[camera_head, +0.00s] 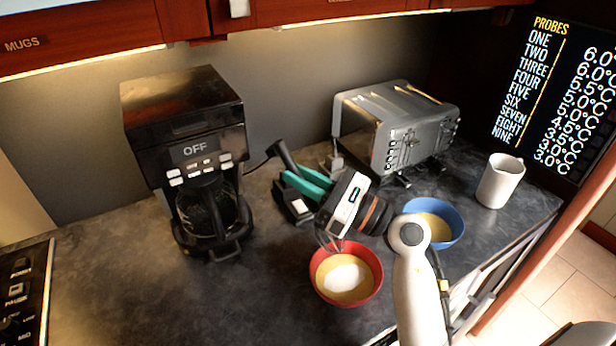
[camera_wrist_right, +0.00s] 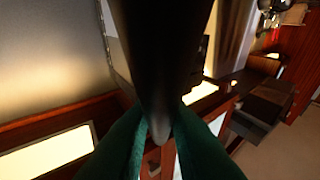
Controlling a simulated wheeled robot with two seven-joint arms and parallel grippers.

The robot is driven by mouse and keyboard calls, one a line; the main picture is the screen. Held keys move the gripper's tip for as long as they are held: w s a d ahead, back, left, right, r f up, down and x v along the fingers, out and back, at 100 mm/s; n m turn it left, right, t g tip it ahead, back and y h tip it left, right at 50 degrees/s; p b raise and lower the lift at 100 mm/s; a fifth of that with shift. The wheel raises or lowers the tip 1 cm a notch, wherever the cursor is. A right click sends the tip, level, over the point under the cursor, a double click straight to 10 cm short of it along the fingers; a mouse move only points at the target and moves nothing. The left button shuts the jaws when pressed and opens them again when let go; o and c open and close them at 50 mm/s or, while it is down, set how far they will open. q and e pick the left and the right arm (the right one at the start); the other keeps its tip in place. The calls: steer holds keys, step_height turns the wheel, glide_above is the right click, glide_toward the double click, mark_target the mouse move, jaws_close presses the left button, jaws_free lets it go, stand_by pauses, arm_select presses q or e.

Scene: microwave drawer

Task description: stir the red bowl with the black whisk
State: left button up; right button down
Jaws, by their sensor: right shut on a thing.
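The red bowl (camera_head: 372,286) stands on the dark counter near its front edge, with a yellowish liquid and a pale white patch inside. My right gripper (camera_head: 303,184), with teal fingers, is shut on the black whisk (camera_head: 281,154) above and behind the bowl. The whisk handle sticks up to the upper left, and its wires show just at the bowl's back left rim. My wrist hides the middle of the whisk; I cannot tell how deep the wires reach. In the right wrist view the black whisk handle (camera_wrist_right: 160,60) lies between the teal fingers (camera_wrist_right: 160,132). My left gripper is not in view.
A blue bowl (camera_head: 456,218) with yellowish content stands right of my arm. A white mug (camera_head: 500,181) is farther right. A toaster (camera_head: 400,130) and a coffee maker (camera_head: 190,150) stand at the back. The counter left of the red bowl is clear.

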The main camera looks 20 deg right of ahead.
step_height(320, 180, down, 8)
steer(key=s+d+b, duration=0.1)
steer(key=b, duration=0.6)
steer(key=shift+s+f+b, duration=0.2)
steer(key=shift+b, duration=0.15)
steer(key=shift+d, duration=0.1)
